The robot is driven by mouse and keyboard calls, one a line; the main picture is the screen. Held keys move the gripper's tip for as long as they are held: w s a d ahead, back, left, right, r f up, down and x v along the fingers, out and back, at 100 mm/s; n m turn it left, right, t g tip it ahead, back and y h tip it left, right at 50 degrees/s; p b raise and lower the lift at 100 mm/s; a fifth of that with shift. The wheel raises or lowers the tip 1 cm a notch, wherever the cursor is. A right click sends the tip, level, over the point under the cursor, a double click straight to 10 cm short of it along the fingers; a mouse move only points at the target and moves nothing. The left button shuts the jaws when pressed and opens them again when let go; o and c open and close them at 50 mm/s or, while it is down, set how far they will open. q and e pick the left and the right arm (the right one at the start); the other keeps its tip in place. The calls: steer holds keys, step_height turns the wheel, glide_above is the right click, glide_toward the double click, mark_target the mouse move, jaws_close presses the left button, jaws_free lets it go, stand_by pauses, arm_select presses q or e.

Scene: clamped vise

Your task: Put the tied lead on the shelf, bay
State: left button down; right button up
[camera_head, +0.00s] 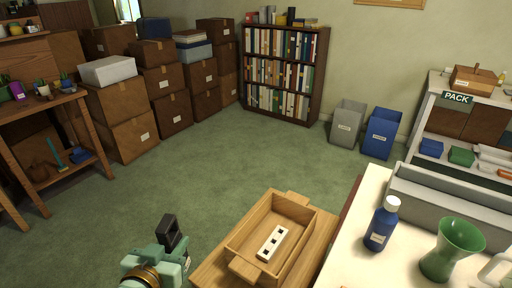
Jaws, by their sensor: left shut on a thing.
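My left gripper (168,246), teal with a brass ring, is at the bottom left of centre, over the green carpet. It is shut on a dark thing at its tip; I cannot tell for sure whether this is the tied lead. No other lead is clearly visible. A white shelf unit (423,110) with a PACK sign stands at the right, with small blue, green and white bins on a level. A dark bookcase (323,77) full of books stands at the back wall. I cannot tell which bay is meant. My right gripper is not in view.
A wooden tray (309,217) holding a white block (273,243) with dark squares is right of my gripper. A blue bottle (381,226) and green vase (452,250) stand on the white table (350,233). Cardboard boxes (129,135) line the left. The middle carpet is clear.

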arm_select(q)
step_height(320, 180, up, 20)
steer(key=w+a+n+y, duration=0.1)
steer(key=w+a+y, duration=0.1)
steer(key=shift+a+f+n, duration=0.2)
steer(key=shift+a+n, duration=0.1)
steer(key=shift+n, duration=0.1)
steer(key=shift+w, duration=0.1)
